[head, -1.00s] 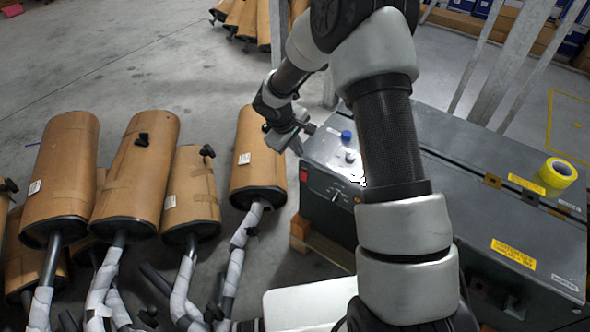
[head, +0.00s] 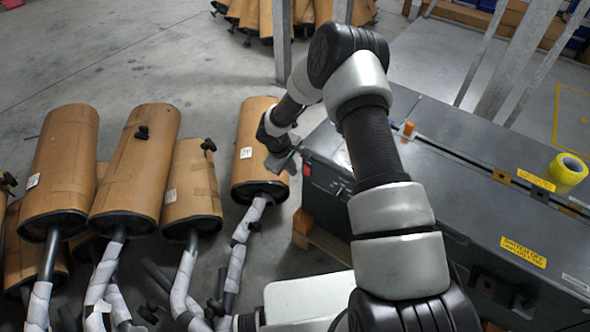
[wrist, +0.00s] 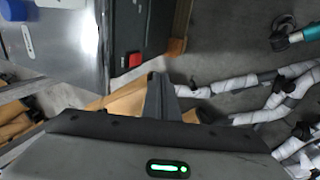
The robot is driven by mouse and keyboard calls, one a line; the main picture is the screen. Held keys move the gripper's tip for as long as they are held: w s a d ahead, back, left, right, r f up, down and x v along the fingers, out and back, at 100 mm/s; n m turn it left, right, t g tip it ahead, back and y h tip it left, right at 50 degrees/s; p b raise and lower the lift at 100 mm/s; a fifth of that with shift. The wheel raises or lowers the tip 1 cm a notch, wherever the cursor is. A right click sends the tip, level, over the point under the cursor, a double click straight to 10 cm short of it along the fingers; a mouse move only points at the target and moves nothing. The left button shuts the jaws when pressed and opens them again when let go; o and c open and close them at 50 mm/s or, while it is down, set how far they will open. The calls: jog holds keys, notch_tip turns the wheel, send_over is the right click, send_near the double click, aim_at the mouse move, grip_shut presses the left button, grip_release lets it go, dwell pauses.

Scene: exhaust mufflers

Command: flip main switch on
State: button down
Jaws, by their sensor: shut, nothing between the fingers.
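A grey metal box (head: 455,200) stands at the right of the head view. A small red switch (head: 307,170) sits on its end panel, and it also shows in the wrist view (wrist: 135,60) on a dark panel. I cannot tell its position. My gripper (head: 289,160) is beside that panel, a little left of the switch, and appears apart from it. In the wrist view its fingers (wrist: 160,96) are together and empty, just below and right of the switch. My arm hides part of the box's top.
Cardboard-wrapped mufflers (head: 140,165) stand on the floor at left, one (head: 262,140) close behind my gripper. Yellow tape (head: 566,172) and an orange piece (head: 408,129) are on the box. A wooden pallet (head: 325,240) lies under it.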

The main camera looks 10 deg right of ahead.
aim_at(307, 170)
jog(key=w+d+f+b, duration=0.1)
jog(key=w+d+f, duration=0.3)
jog(key=f, duration=0.4)
jog(key=shift+w+d, duration=0.3)
jog(key=shift+w, duration=0.05)
jog(key=shift+f, duration=0.1)
jog(key=shift+w+d+f+t+h+b, duration=0.15)
jog(key=shift+t+h+b, duration=0.15)
jog(key=shift+b, duration=0.4)
jog(key=shift+r, duration=0.2)
